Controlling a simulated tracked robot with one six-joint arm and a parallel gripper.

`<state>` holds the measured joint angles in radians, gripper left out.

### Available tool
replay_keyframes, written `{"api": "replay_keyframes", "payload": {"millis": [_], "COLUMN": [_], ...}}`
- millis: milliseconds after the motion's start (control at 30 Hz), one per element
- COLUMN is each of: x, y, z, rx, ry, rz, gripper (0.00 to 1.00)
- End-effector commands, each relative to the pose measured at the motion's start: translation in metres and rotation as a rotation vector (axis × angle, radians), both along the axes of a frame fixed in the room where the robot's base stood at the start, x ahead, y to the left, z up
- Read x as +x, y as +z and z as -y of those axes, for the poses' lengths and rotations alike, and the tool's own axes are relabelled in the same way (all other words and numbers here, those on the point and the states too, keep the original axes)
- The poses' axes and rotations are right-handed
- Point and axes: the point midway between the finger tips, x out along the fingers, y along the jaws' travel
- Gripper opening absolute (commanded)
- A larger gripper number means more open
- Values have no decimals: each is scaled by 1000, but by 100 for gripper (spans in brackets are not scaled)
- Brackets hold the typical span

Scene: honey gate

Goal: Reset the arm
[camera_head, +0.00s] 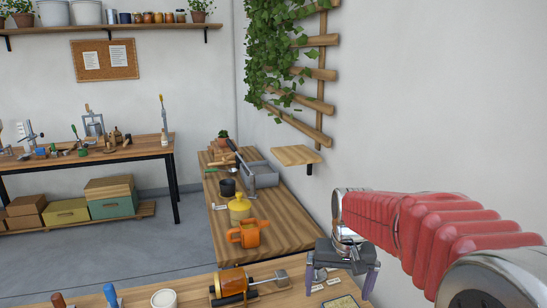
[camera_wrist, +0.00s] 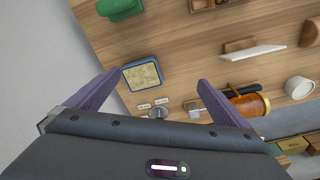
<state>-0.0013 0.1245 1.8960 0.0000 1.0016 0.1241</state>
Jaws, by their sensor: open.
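My gripper (camera_head: 340,284) hangs at the end of my red-sleeved arm, above the near wooden bench at the lower right of the head view. In the wrist view my gripper (camera_wrist: 150,95) shows two purple fingers spread wide apart. No object is between the fingers. Past the fingertips lie a blue-framed tray (camera_wrist: 141,74) and small labels on the bench top (camera_wrist: 180,50).
An orange pot (camera_head: 247,234) and a yellow jar (camera_head: 239,207) stand on the side bench (camera_head: 285,222). A wall shelf (camera_head: 296,155) juts out behind my arm.

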Motion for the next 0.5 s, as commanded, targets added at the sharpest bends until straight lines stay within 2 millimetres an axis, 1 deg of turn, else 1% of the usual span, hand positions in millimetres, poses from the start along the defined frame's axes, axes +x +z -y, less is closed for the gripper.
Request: {"api": "replay_keyframes", "payload": {"millis": [33,100,500], "x": [-11,-26,-106], "y": [4,8,21], "z": [0,0,0], "rx": [-2,-4,-17], "ry": [12,29,103], "rz": [11,22,96], "gripper": [100,100,100]}}
